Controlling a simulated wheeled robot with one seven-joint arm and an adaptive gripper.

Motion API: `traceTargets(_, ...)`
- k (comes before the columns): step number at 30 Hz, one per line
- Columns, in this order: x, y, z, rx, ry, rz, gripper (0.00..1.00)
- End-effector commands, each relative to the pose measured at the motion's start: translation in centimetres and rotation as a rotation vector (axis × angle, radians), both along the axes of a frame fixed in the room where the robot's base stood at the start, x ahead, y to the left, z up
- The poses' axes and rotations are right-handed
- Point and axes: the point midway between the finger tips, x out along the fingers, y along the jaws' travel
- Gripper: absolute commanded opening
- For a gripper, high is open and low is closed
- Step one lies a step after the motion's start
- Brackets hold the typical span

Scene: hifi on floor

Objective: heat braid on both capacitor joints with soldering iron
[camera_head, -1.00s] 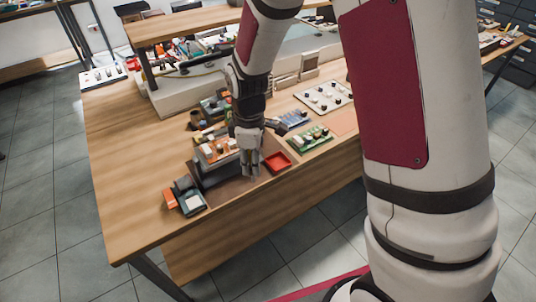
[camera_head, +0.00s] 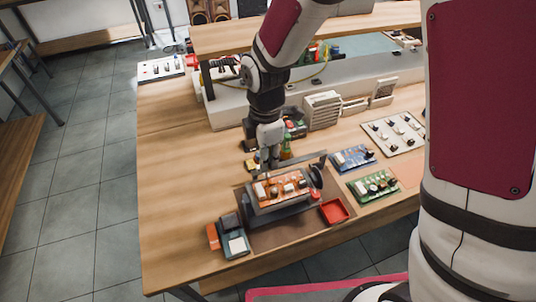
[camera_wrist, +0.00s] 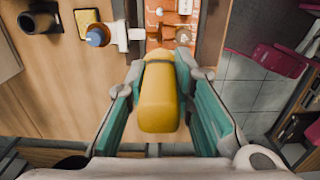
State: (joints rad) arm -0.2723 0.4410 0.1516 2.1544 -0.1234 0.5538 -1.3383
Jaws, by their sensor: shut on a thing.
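The orange circuit board (camera_head: 280,187) with several pale and dark parts lies on a dark raised holder (camera_head: 282,209) near the table's front. It also shows at the top of the wrist view (camera_wrist: 168,42). My gripper (camera_head: 266,160) points down at the board's back left edge. In the wrist view my gripper's teal-padded fingers are shut on a yellow handle (camera_wrist: 159,100), which I take to be the soldering iron. Its tip is hidden. I cannot make out the braid or tell which parts are the capacitor joints.
A red tray (camera_head: 334,211), a green board (camera_head: 373,184) and a blue board (camera_head: 353,158) lie right of the holder. A dark grey device (camera_head: 234,243) stands front left. A yellow pad (camera_wrist: 87,22) and black cup (camera_wrist: 40,22) sit near my gripper.

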Motion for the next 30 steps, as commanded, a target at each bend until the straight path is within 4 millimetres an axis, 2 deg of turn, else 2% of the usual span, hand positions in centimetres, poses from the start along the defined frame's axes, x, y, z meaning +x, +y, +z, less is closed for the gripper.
traceTargets(15, 0.1, 0.0, -4.1, 0.0, 0.001, -0.001, 0.0)
traceTargets(30, 0.0, 0.0, -4.4, 0.0, 0.0, -0.002, 0.0)
